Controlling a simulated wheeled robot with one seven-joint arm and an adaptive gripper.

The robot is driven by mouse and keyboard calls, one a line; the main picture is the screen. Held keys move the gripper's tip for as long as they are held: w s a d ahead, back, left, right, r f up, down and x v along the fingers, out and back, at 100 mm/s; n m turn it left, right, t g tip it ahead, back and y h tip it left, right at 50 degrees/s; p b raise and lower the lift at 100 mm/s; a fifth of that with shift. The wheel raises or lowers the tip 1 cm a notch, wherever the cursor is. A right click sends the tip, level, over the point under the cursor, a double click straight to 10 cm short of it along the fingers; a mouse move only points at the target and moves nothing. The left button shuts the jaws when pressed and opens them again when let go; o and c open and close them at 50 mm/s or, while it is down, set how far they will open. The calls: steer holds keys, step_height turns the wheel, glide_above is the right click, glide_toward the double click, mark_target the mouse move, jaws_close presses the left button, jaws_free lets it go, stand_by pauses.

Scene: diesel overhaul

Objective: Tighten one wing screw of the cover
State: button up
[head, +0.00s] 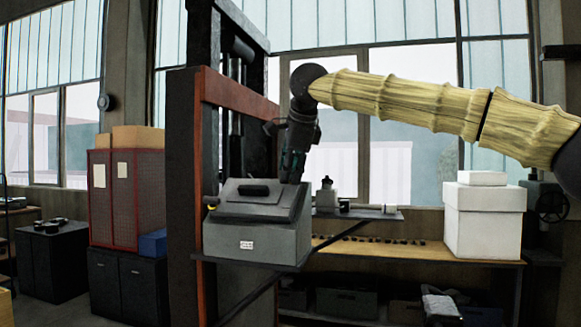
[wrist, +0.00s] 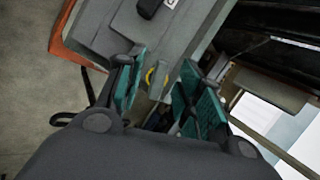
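The grey cover (head: 250,190) with a black handle (head: 254,190) sits on a grey box (head: 255,240). In the wrist view the cover (wrist: 185,40) fills the top, with its handle (wrist: 148,8) at the edge. A small part with yellow edges, apparently a wing screw (wrist: 151,77), shows between my fingertips. Another small yellow part (head: 212,206) is at the box's left side. My gripper (head: 291,172) points down at the cover's right side; in the wrist view its teal-padded fingers (wrist: 162,92) are apart. Whether they touch the screw I cannot tell.
An orange and dark column (head: 187,190) stands left of the box. A small shelf (head: 375,215) to the right carries a bottle (head: 326,195) and small parts. A workbench (head: 420,252) behind holds white boxes (head: 485,220). Red cabinets (head: 125,200) stand at left.

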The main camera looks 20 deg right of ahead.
steer(key=shift+w+d+f, duration=0.2)
steer(key=shift+w+f, duration=0.05)
steer(key=shift+f, duration=0.2)
jaws_close()
steer(key=shift+f+m+b, duration=0.3)
steer(key=shift+m+b, duration=0.3)
steer(key=shift+b, duration=0.45)
steer(key=m+t+b, duration=0.1)
steer(key=m+b, duration=0.1)
steer(key=shift+b, duration=0.35)
steer(key=shift+r+m+h+b, duration=0.25)
steer(key=shift+m+h+b, duration=0.05)
steer(key=shift+m, duration=0.4)
